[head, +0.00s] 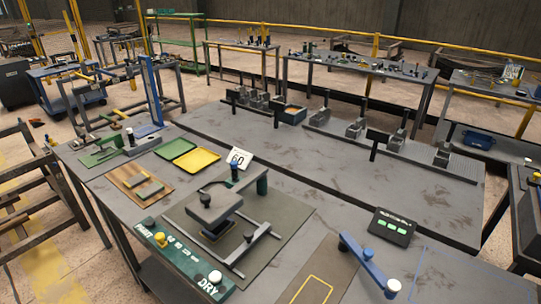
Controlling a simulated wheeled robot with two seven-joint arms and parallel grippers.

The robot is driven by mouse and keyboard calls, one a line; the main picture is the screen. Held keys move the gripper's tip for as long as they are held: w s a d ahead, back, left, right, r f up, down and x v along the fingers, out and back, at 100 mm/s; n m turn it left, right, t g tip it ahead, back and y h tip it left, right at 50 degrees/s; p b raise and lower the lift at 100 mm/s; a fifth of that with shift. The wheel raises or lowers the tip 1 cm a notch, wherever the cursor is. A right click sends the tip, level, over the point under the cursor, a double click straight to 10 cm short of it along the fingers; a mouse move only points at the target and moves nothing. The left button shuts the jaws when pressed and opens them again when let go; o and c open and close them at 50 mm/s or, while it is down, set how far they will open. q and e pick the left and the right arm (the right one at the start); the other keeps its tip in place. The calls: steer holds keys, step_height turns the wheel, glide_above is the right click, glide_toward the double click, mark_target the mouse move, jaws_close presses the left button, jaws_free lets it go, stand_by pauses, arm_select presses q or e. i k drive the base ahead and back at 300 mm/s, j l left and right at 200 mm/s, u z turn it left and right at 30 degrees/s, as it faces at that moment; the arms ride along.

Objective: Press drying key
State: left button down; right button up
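A green key panel (182,261) lies along the near left edge of the grey table, with white lettering that reads "PRINT" at one end and "DRY" at the other. A round white key (215,277) stands up beside the word "DRY". A yellow key (160,239) stands near the "PRINT" end. Nothing touches the white key. Neither of my grippers shows in the head view.
A press with a dark square plate (214,205) stands just behind the panel. A blue lever (362,257) with a white knob is to the right. A black display (393,227) with green lights and green and yellow trays (197,161) are farther back.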

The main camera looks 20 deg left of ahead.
mark_target(215, 276)
steer(key=u, duration=1.05)
